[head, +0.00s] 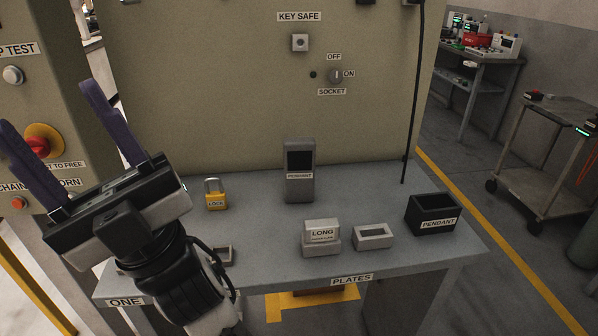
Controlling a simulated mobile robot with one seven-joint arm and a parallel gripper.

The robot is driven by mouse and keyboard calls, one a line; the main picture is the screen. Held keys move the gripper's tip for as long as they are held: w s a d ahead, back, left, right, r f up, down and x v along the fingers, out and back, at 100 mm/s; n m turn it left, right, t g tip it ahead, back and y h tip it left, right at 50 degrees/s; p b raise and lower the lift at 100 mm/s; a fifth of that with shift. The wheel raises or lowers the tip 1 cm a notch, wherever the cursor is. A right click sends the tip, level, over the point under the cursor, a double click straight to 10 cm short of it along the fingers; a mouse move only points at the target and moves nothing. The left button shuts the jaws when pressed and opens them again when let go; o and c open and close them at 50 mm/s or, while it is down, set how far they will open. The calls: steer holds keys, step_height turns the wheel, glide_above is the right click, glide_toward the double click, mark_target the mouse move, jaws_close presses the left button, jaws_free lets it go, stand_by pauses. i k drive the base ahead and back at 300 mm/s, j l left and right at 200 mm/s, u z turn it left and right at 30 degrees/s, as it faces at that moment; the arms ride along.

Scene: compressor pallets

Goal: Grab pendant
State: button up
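The pendant (300,181) is a grey upright handset with a dark screen and a PENDANT label. It stands at the back middle of the grey table, close to the beige panel. A black open box (434,223) on the table's right also bears a PENDANT label, and I see nothing in it. My gripper (53,110) is at the left of the head view, fingers pointing up and spread wide apart. It is open and empty, well to the left of the pendant and apart from it.
The table (270,257) also holds a yellow padlock (215,198), a block labelled LONG (321,238), a small grey tray (373,237) and another partly hidden behind my arm. A black cable (411,120) hangs at the right. A cart (560,125) stands farther right.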

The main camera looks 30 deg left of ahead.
mark_target(299, 152)
steer(key=i+l, duration=0.1)
steer(key=l, duration=0.55)
steer(key=i+l, duration=0.15)
steer(key=l, duration=0.15)
steer(key=i+l+u, duration=0.15)
steer(key=l, duration=0.3)
steer(key=l+u, duration=0.2)
steer(key=l, duration=0.25)
steer(key=i+j+u, duration=0.15)
steer(key=i+u, duration=0.15)
steer(key=u, duration=0.15)
steer(key=i+u, duration=0.4)
steer(key=i, duration=0.3)
